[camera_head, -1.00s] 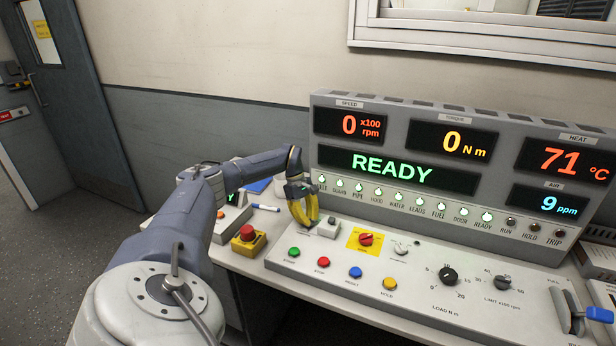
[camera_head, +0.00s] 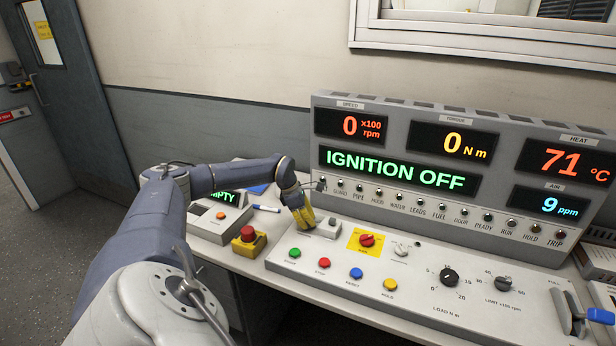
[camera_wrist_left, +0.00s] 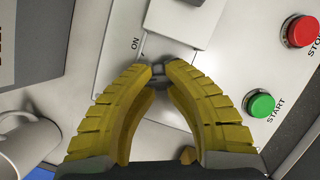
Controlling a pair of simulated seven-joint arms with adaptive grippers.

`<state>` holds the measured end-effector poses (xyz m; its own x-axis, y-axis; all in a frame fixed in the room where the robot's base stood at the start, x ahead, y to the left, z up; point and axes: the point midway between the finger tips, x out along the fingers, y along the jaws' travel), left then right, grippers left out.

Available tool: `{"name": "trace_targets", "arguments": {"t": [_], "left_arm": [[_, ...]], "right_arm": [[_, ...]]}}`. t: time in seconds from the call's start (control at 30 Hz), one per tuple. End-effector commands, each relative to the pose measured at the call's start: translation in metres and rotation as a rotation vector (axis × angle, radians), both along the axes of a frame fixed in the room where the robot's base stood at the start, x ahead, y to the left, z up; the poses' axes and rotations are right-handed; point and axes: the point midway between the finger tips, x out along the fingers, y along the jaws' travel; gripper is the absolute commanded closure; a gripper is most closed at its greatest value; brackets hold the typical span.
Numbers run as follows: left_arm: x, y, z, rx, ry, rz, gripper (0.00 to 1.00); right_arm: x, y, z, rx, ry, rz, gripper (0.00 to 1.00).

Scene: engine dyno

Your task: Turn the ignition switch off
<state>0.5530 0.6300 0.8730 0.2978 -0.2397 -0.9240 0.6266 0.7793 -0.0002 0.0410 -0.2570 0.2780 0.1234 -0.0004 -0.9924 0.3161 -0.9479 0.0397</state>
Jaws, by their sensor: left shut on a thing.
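The ignition switch shows in the left wrist view as a small grey lever (camera_wrist_left: 158,72) on a pale plate, close to an "ON" label. My left gripper (camera_wrist_left: 158,68) has its yellow fingertips shut on this lever, which is mostly hidden between them. In the head view my left gripper (camera_head: 304,222) reaches down to the left end of the grey console, and its fingers cover the switch there. The console's display (camera_head: 396,172) reads "IGNITION OFF" in green. My right gripper is in neither view.
Beside the fingers stands a pale raised block (camera_head: 332,229). Green (camera_head: 294,253) and red (camera_head: 323,263) buttons are in front, with a red knob (camera_head: 367,240) on yellow to the right. A red stop button (camera_head: 247,233) on a yellow box sits left of the console.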

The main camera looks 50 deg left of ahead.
Motion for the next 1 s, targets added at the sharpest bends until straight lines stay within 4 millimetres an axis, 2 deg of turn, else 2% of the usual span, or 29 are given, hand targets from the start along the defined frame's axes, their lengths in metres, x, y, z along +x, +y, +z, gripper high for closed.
{"name": "trace_targets", "arguments": {"t": [0.03, 0.3, 0.77, 0.8, 1.0], "left_arm": [[0.0007, -0.0062, -0.0019, -0.008, 0.0, 0.011, 1.0], [0.0015, -0.0061, -0.0012, -0.008, -0.002, 0.08, 1.0], [0.0023, -0.0061, -0.0006, -0.009, -0.003, 0.093, 1.0], [0.0024, -0.0061, -0.0005, -0.008, -0.004, 0.094, 0.87], [0.0019, -0.0046, -0.0004, -0.006, -0.002, 0.095, 0.64]], "right_arm": [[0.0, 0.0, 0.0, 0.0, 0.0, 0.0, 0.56], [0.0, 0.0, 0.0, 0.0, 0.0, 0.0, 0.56], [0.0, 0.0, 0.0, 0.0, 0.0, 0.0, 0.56], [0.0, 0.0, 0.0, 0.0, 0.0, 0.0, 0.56], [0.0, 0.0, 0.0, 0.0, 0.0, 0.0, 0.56]]}}
